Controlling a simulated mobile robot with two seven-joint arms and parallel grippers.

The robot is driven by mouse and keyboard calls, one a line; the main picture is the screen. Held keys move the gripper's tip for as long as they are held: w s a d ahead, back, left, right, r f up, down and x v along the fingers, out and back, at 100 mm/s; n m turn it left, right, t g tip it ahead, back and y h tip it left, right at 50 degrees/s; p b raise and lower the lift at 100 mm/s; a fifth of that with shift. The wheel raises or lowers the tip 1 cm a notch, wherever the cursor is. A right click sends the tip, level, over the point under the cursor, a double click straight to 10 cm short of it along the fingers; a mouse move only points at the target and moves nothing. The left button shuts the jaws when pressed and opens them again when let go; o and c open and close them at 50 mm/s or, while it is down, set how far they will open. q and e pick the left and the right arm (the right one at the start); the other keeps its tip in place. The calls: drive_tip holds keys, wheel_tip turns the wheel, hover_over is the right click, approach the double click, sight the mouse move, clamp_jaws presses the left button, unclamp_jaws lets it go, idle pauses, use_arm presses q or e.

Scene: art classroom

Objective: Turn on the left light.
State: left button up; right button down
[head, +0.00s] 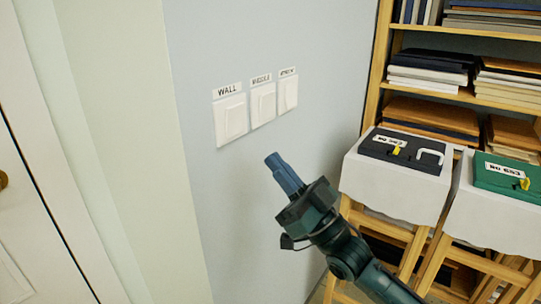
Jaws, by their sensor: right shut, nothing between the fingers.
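Three white light switches are mounted side by side on the pale blue wall. The left switch (231,120) has a label above it reading "WALL". The middle switch (263,104) has a label that looks like "MIDDLE". The right switch (288,93) has a small label too blurred to read surely. My right gripper (273,161) is shut and empty, below the switches and apart from them in the picture. Its blue fingers point up and left toward the switch row. My left gripper is not in view.
A white door (40,190) with a brass knob stands at the left. At the right, a wooden shelf (379,60) holds stacked books and boards. Before it, cloth-covered stands carry a black case (405,148) and a green case (505,177). The wall around the switches is clear.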

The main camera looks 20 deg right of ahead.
wheel_tip(320, 180, down, 5)
drive_tip(key=s+d+b, duration=0.1)
drive_tip(key=s+d, duration=0.1)
drive_tip(key=shift+s+d+f, duration=0.15)
drive_tip(key=shift+s, duration=0.2)
